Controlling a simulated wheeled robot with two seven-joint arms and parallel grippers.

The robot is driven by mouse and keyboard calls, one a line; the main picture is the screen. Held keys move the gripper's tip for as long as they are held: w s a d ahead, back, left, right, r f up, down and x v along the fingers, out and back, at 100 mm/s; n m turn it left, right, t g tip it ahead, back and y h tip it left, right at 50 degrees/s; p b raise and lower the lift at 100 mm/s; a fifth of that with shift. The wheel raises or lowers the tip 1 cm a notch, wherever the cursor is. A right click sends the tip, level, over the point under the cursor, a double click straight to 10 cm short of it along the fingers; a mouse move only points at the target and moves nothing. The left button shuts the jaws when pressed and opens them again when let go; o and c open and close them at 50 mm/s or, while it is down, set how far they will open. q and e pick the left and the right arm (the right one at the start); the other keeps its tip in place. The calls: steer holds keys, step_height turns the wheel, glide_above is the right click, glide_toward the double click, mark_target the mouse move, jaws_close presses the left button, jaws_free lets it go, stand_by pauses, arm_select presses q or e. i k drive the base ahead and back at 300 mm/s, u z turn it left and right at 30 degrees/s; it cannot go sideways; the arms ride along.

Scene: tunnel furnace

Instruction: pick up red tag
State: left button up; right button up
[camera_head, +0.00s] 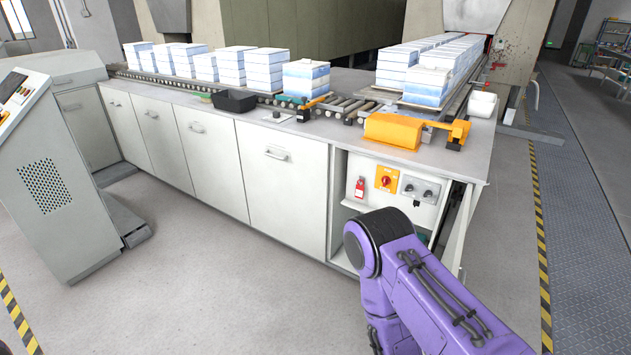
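The red tag (360,187) is small and hangs upright on the light panel in the open bay of the white cabinet. It is just left of a yellow switch plate with a red knob (387,179). My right arm comes in from the lower right, with its purple and black joint in front of the lower part of the bay, below the tag. No fingers of my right gripper show. My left arm and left gripper are out of the picture.
The white cabinet (203,150) bears a roller conveyor (343,107) with stacks of white-blue blocks (306,77). A black bin (235,101) and an orange device (393,131) sit on top. A control console (48,180) stands left. The floor in front is clear.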

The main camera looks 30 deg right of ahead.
mark_target(359, 191)
steer(key=u, duration=0.1)
steer(key=i, duration=1.3)
steer(key=z, duration=0.5)
steer(key=i, duration=0.75)
steer(key=z, duration=1.35)
steer(key=i, duration=0.75)
steer(key=z, duration=0.75)
